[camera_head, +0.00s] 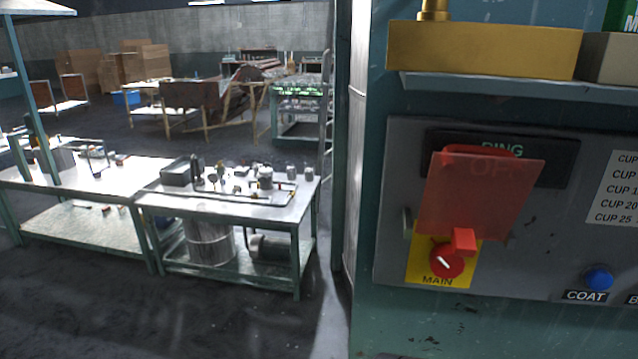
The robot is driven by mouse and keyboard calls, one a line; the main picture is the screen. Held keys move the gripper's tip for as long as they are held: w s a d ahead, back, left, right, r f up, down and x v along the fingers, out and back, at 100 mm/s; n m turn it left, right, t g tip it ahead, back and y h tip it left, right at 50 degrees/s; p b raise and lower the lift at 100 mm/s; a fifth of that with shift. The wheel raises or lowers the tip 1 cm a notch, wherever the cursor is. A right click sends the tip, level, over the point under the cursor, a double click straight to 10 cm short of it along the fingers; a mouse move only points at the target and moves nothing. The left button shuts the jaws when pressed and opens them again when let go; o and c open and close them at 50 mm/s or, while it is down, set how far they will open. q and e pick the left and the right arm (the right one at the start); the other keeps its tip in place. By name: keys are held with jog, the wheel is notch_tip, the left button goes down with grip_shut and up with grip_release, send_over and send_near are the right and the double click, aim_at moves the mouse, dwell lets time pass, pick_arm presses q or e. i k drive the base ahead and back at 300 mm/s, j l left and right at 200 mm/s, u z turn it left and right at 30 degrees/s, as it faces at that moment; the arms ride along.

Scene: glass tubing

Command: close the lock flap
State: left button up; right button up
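The lock flap (480,195) is a translucent red plate on the grey control panel at the right. It hangs from a red hinge at its top and slopes down, with its lower edge near a red rotary knob (447,262). A small red tab (463,241) sits at its lower edge, just above the knob. The knob is on a yellow plate marked MAIN. I cannot tell whether the flap touches the panel. Neither of my grippers is in view.
A blue button (598,278) labelled COAT is right of the flap. A shelf (500,88) above carries a yellow box (480,48). Left of the cabinet is open floor (200,325) and a workbench (150,195) with several tools.

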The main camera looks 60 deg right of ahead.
aim_at(482, 190)
jog(key=i+z, duration=0.4)
jog(key=i+j+z, duration=0.1)
jog(key=z, duration=0.35)
jog(key=i+j+z, duration=0.25)
jog(key=z, duration=0.15)
jog(key=i+z, duration=0.1)
jog(key=z, duration=0.3)
jog(key=i+j+z, duration=0.1)
jog(key=z, duration=0.3)
jog(key=i+j+z, duration=0.1)
jog(key=z, duration=0.35)
jog(key=i+j+z, duration=0.1)
jog(key=z, duration=0.3)
jog(key=j+z, duration=0.2)
jog(key=z, duration=0.2)
jog(key=i, duration=0.05)
